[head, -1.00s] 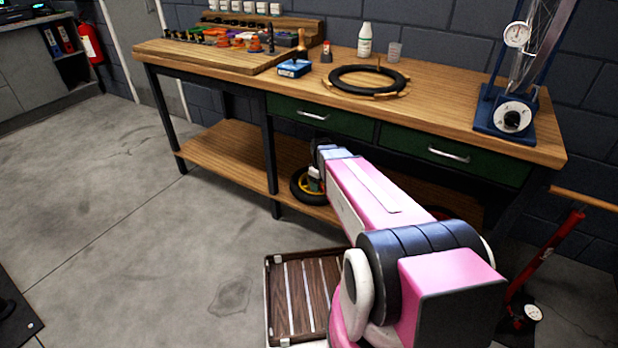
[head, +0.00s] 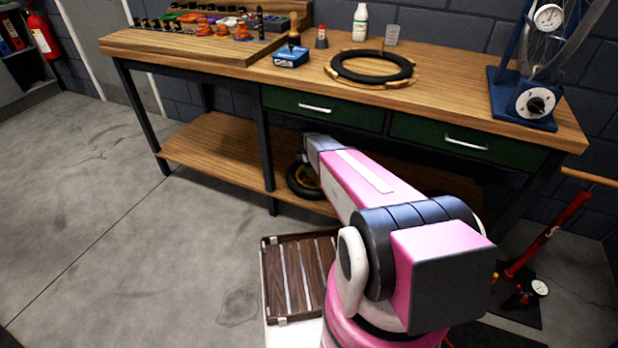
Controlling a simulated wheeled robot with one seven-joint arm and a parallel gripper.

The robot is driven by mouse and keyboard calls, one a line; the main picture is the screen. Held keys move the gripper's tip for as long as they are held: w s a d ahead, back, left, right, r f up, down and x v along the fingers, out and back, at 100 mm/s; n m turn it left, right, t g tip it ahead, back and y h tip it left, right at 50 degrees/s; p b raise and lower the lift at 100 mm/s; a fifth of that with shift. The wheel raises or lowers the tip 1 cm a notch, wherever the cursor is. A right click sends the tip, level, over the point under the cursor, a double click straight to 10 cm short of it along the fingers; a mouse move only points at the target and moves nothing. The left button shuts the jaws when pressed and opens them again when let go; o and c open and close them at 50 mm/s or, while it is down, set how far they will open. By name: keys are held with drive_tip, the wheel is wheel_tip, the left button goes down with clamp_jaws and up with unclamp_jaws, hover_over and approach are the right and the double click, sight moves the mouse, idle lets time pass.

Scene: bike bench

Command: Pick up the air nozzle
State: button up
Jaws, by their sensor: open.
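I cannot make out an air nozzle for certain in the head view. My gripper (head: 306,153) shows only in small part at the far end of my pink arm, in front of the lower shelf and under the bench top. It is open; its fingertips are mostly hidden by the arm, and I see nothing held. The wooden workbench (head: 455,93) carries small parts on a raised wooden board (head: 190,50) at its left end, too small to name.
On the bench are a blue box (head: 290,58), a red-capped item (head: 321,38), a white bottle (head: 360,22), a black tyre ring (head: 345,75) and a blue wheel stand (head: 515,110). A wheel (head: 298,183) is at the lower shelf (head: 210,150). A red pump (head: 545,235) stands right. Floor at left is clear.

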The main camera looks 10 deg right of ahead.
sight(309, 176)
drive_tip(key=f, duration=0.7)
drive_tip(key=shift+d+f, duration=0.2)
drive_tip(key=shift+d, duration=0.2)
drive_tip(key=shift+c, duration=0.3)
clamp_jaws()
drive_tip(key=shift+r, duration=0.1)
